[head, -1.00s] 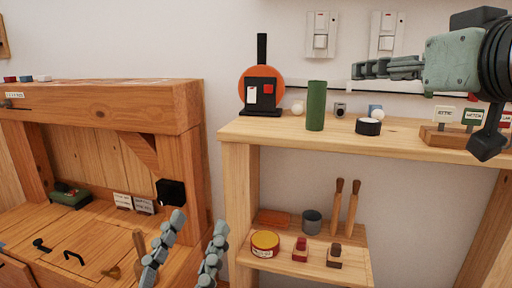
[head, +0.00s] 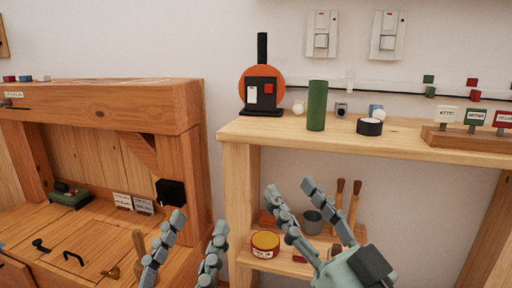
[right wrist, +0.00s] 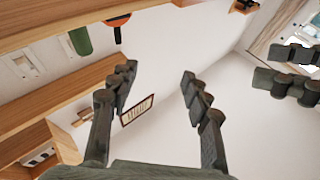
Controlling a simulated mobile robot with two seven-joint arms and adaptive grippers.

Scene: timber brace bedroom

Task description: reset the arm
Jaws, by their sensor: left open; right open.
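My left gripper (head: 190,250) is open and empty at the bottom of the head view, in front of the wooden bench on the left. My right gripper (head: 296,212) is open and empty in front of the light wooden shelf unit, with its fingers pointing up and its palm at the lower right. In the right wrist view the right gripper (right wrist: 155,95) has its two fingers wide apart with nothing between them. Part of my left gripper also shows at the right of that view (right wrist: 295,70).
The shelf top (head: 290,130) carries a green cylinder (head: 317,106), an orange disc with a black stand (head: 262,86) and a sign rack (head: 470,138). The lower shelf holds a yellow-red tin (head: 265,244) and a grey cup (head: 312,222), partly behind my right gripper. A wooden bench (head: 150,105) stands left.

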